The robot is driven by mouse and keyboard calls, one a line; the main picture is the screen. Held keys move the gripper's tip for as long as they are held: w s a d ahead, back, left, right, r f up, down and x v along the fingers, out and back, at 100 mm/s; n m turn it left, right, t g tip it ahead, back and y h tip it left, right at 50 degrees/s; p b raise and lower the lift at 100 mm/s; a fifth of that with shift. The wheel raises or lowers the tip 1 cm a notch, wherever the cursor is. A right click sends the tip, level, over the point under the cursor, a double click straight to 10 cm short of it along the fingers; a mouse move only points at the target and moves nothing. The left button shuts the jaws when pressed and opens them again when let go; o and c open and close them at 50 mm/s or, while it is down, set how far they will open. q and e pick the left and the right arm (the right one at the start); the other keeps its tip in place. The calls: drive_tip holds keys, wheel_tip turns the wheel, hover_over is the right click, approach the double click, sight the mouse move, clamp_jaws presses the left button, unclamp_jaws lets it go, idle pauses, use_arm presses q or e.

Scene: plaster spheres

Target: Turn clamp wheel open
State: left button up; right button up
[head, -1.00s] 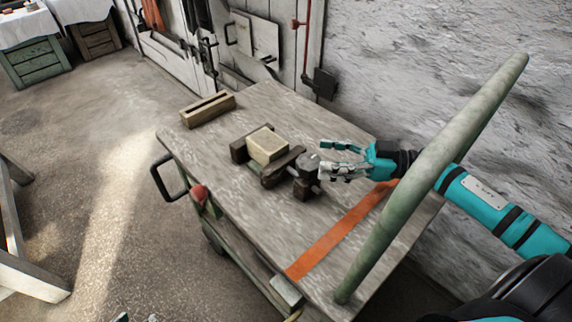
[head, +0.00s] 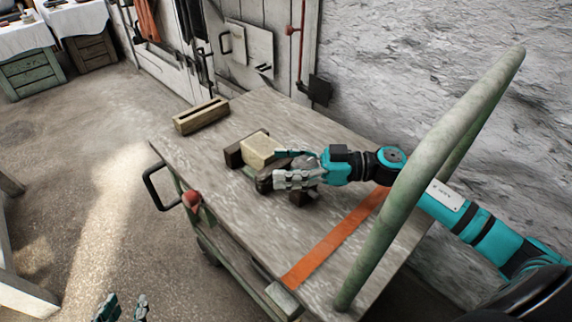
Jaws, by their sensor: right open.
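A clamp stands on the grey wooden cart top (head: 330,245), with a dark brown jaw (head: 234,154) on the far side and another dark jaw (head: 264,182) on the near side. A pale yellowish block (head: 261,149) sits between the jaws. My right gripper (head: 277,166) is open. Its fingers reach over the near end of the clamp, above the screw end. The clamp wheel is hidden behind the gripper; only a dark lower block (head: 302,198) shows below. Contact with the wheel cannot be told. My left gripper (head: 124,305) shows at the bottom edge, fingers apart and empty.
A slotted wooden block (head: 201,115) lies at the cart's far left corner. A green push bar (head: 425,185) rises at the right, in front of my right arm. An orange strip (head: 335,238) crosses the top. A rough white wall (head: 420,60) stands behind.

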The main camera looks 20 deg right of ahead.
drive_tip(key=shift+w+a, duration=0.1)
clamp_jaws()
drive_tip(key=shift+f, duration=0.1)
idle(0.7)
